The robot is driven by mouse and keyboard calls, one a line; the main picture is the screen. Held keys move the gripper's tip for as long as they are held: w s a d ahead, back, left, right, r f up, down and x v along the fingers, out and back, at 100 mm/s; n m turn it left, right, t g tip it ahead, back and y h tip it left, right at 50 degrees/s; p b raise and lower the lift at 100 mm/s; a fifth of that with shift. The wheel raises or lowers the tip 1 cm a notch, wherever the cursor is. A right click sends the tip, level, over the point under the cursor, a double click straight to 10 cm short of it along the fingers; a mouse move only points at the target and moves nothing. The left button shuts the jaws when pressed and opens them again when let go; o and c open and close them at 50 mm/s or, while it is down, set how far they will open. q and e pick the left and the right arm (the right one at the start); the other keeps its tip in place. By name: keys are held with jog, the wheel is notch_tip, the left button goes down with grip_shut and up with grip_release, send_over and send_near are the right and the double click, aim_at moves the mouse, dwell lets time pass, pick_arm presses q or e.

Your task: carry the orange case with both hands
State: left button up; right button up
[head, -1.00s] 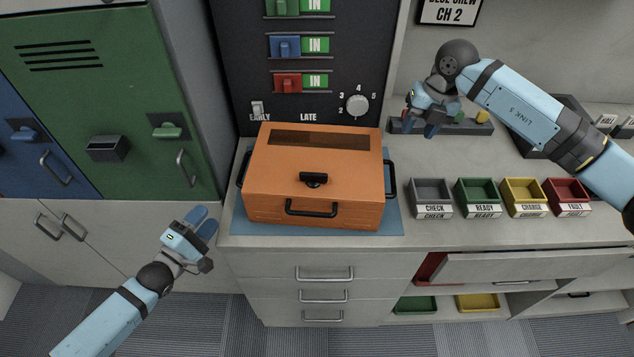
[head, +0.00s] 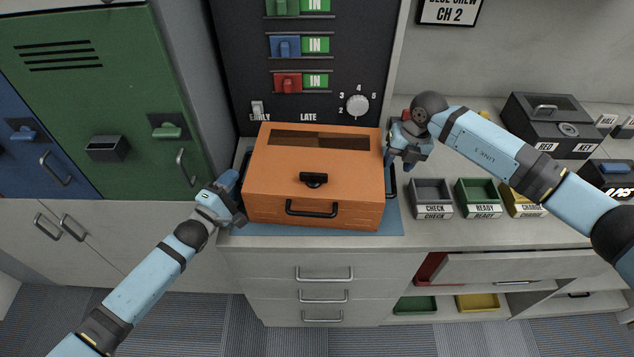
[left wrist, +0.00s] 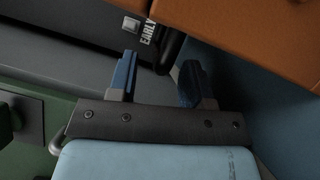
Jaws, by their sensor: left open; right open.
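The orange case (head: 270,185) sits closed on a blue mat (head: 392,222) on the counter, with a black latch and front handle and a black handle on each side. My left gripper (head: 234,184) is open at the case's left side, by the left handle. In the left wrist view, the open blue fingers (left wrist: 157,82) point at the black side handle (left wrist: 170,52), which lies just ahead of and between the fingertips; the case (left wrist: 250,35) fills the upper right. My right gripper (head: 390,160) is open at the case's right side, by the right handle (head: 391,180). Whether either touches a handle is unclear.
Small bins, including the grey check bin (head: 431,195) and green ready bin (head: 478,196), stand right of the case. A black box (head: 550,122) is further right. A dark switch panel (head: 330,80) rises behind.

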pick_arm(q)
jog(key=shift+x, duration=1.2)
pick_arm(e)
jog(key=shift+a+f, duration=0.2)
jog(key=shift+f, duration=0.95)
pick_arm(q)
jog(key=shift+c, duration=0.4)
pick_arm(e)
jog(key=shift+c, duration=0.4)
pick_arm(q)
grip_shut()
pick_arm(e)
grip_shut()
pick_arm(q)
jog(key=shift+w+r, duration=0.1)
jog(key=shift+r, duration=0.1)
pick_arm(e)
jog(key=shift+w+r, duration=0.15)
jog(key=shift+r, duration=0.05)
